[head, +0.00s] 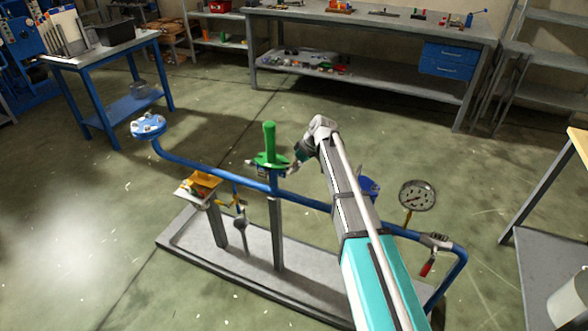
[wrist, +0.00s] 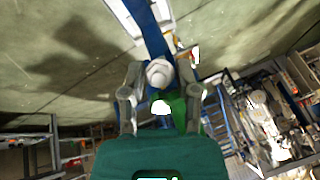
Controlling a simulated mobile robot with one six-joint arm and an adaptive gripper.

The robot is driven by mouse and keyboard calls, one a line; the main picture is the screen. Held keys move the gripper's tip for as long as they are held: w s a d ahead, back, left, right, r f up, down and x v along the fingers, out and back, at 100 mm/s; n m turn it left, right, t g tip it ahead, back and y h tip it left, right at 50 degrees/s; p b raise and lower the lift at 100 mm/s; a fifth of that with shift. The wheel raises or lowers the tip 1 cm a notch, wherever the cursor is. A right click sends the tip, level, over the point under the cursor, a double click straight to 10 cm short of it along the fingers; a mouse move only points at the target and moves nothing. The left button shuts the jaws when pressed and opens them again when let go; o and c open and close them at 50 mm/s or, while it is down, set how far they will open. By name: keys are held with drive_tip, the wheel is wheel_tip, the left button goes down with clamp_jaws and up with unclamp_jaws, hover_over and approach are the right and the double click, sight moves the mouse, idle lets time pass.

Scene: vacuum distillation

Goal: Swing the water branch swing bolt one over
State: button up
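The blue pipe branch (head: 215,172) runs across the rig, with a green upright fitting (head: 269,150) on its middle. Small grey bolt parts (head: 253,165) stick out at the fitting's left; those at its right are partly hidden by my gripper (head: 297,160). In the wrist view my gripper (wrist: 158,92) has its two fingers apart. A pale rounded bolt end or nut (wrist: 158,72) shows between the fingertips, with gaps visible on both sides. I cannot tell which swing bolt this is. Green of the fitting (wrist: 179,108) shows behind the right finger.
A blue flange (head: 148,125) with pale bolts ends the pipe at left. The rig stands on a grey base (head: 240,262). Open floor surrounds it; benches stand behind.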

clamp_jaws()
drive_tip(key=shift+r, duration=0.1)
drive_tip(key=shift+w+a+r+h+p, duration=0.1)
drive_tip(key=shift+a+r+h+p, duration=0.15)
drive_tip(key=shift+h+p, duration=0.25)
drive_tip(key=shift+f+g, duration=0.1)
drive_tip(key=shift+g, duration=0.2)
drive_tip(key=shift+o, duration=1.3)
unclamp_jaws()
